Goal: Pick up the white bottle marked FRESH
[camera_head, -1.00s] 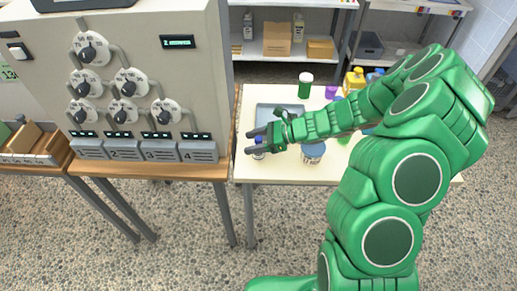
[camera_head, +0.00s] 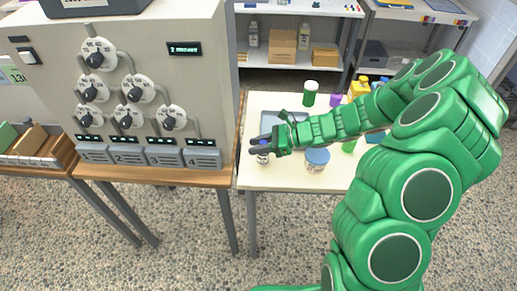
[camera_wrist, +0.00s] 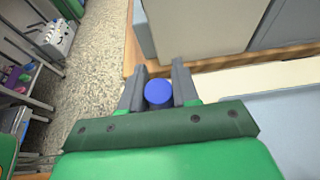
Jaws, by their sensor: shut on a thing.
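A small white bottle with a blue cap (camera_head: 262,158) stands near the left front corner of the cream table (camera_head: 290,180). My gripper (camera_head: 257,147) is around its upper part and shut on it. In the wrist view the blue cap (camera_wrist: 158,92) sits between the two grey fingers of my gripper (camera_wrist: 158,85). The bottle looks upright and at table height. Its marking cannot be read, and the fingers hide part of it.
A white tub with a blue lid (camera_head: 316,160) stands right of the bottle. The big dial machine (camera_head: 130,80) is close on the left.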

